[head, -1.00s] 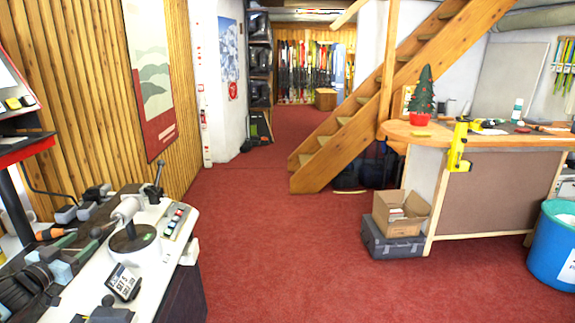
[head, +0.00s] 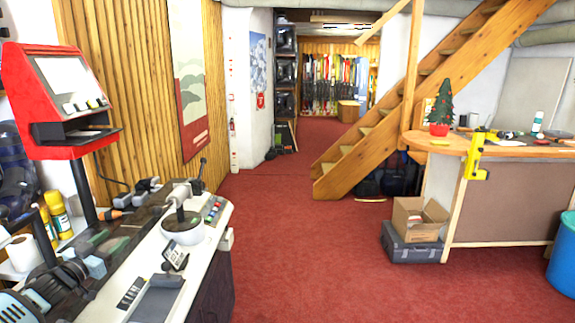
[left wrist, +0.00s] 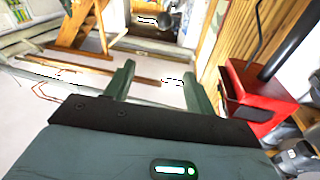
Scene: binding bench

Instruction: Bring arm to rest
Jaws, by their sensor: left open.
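In the left wrist view my left gripper (left wrist: 158,76) has its two green-grey fingers spread apart, with nothing between them. Its dark mount and grey-green body fill the bottom of that view. Beyond the fingers are a pale surface and some wooden strips. I cannot make out the left gripper clearly in the head view. My right gripper shows in neither view.
A workbench (head: 205,245) with clamps and a red machine (head: 45,85) stands at the left; the red machine also shows in the wrist view (left wrist: 262,98). A counter (head: 510,150), box (head: 417,222), grey case (head: 410,252) and blue bin (head: 563,262) stand right. Red floor between is clear.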

